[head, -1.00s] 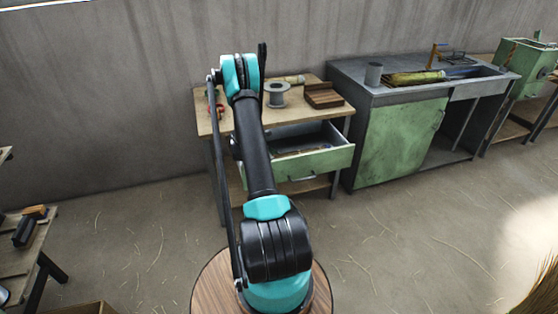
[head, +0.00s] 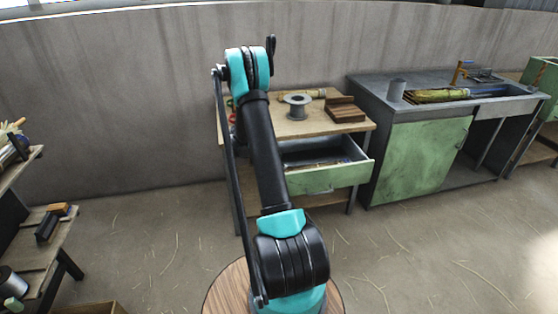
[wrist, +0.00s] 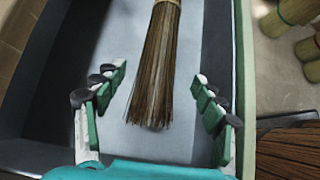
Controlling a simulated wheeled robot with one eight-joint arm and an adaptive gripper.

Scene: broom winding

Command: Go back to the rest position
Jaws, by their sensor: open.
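My gripper (wrist: 160,98) is open, its two fingers spread apart with nothing between the tips that I can see gripped. In the wrist view a broom-like bundle of brown bristles (wrist: 157,75) lies beyond and between the fingers, on a grey surface with a pale greenish rim (wrist: 243,70). Whether the fingers touch it, I cannot tell, but a gap shows on both sides. In the head view my arm stands up over a round wooden top, and its gripper end is not clearly visible.
A wooden table (head: 290,128) with a grey spool (head: 298,105), a brown wooden block (head: 345,108) and an open green drawer (head: 330,178) stands behind my arm. A grey bench (head: 372,92) holds a yellow-green bundle (head: 440,95). Shelves (head: 28,255) stand left. Open floor lies between.

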